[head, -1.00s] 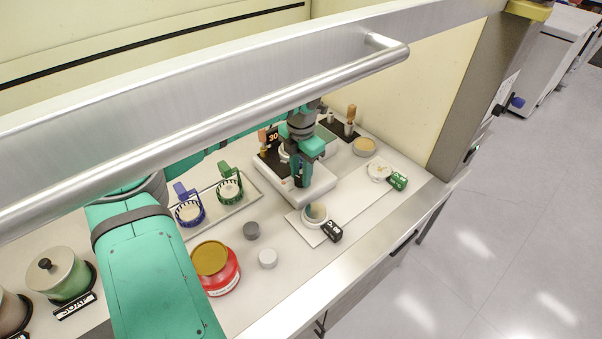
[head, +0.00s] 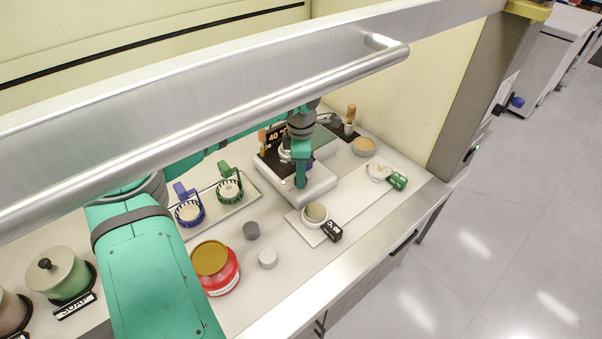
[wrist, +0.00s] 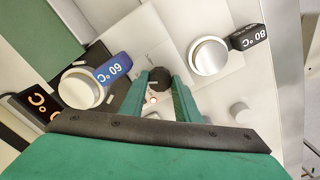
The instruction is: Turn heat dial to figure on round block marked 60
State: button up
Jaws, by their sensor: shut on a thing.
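The heat dial (wrist: 158,79) is a small dark round knob on the front of the white heater (head: 318,192). My gripper (wrist: 159,86) is shut on it, with one green finger on each side. In the head view my gripper (head: 300,184) comes down over the heater's front and hides the dial. The heater's display (head: 277,134) reads 40 °C; in the wrist view only part of the display (wrist: 38,103) shows. A round silver-rimmed block (wrist: 80,91) has a blue tag (wrist: 112,70) marked 60 °C. Another round block (wrist: 209,56) has a black tag (wrist: 248,37) marked 80 °C.
A red jar (head: 218,270) and small grey and white caps stand in front. A tray (head: 238,205) with blue and green handled pieces is left of the heater. A metal handle bar (head: 200,110) crosses above.

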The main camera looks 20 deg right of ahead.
jog(key=shift+d+r, duration=0.15)
jog(key=shift+d, duration=0.05)
dwell(0.4)
jog(key=o, duration=1)
jog(key=shift+o, duration=0.2)
jog(key=shift+a, duration=0.1)
notch_tip(320, 180, up, 11)
jog(key=shift+f, duration=0.2)
